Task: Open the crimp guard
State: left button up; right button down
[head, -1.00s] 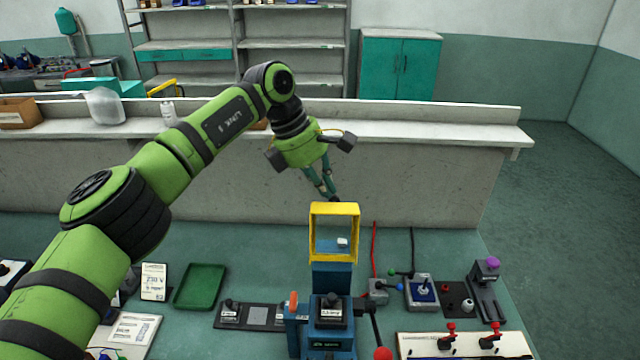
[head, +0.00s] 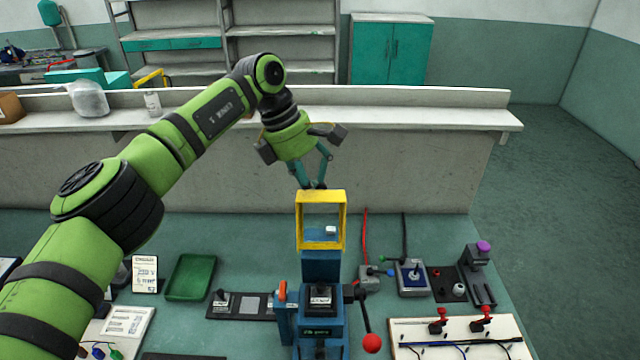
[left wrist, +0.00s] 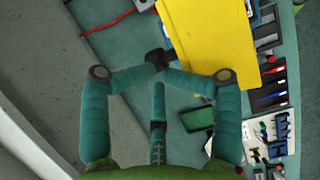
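The crimp guard (head: 342,222) is a yellow square frame standing upright at the back of the blue crimp press (head: 321,328). In the left wrist view the guard (left wrist: 212,40) is a large yellow plate at the top. My left gripper (head: 313,186) is at the guard's top edge, on its far side, fingers pointing down. In the left wrist view its fingertips (left wrist: 158,60) meet beside the plate's edge, with nothing seen between them. I cannot tell whether they touch the guard. My right gripper is not in view.
A lever with a red knob (head: 371,343) is on the press's right side. A green tray (head: 190,278) lies to the left. A joystick box (head: 412,278) and a board with red toggles (head: 460,340) are to the right. A low wall (head: 400,150) stands behind the bench.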

pick_arm(q)
jog(key=v, duration=1)
jog(key=shift+r, duration=0.45)
jog(key=shift+s, duration=0.1)
jog(key=shift+d, duration=0.1)
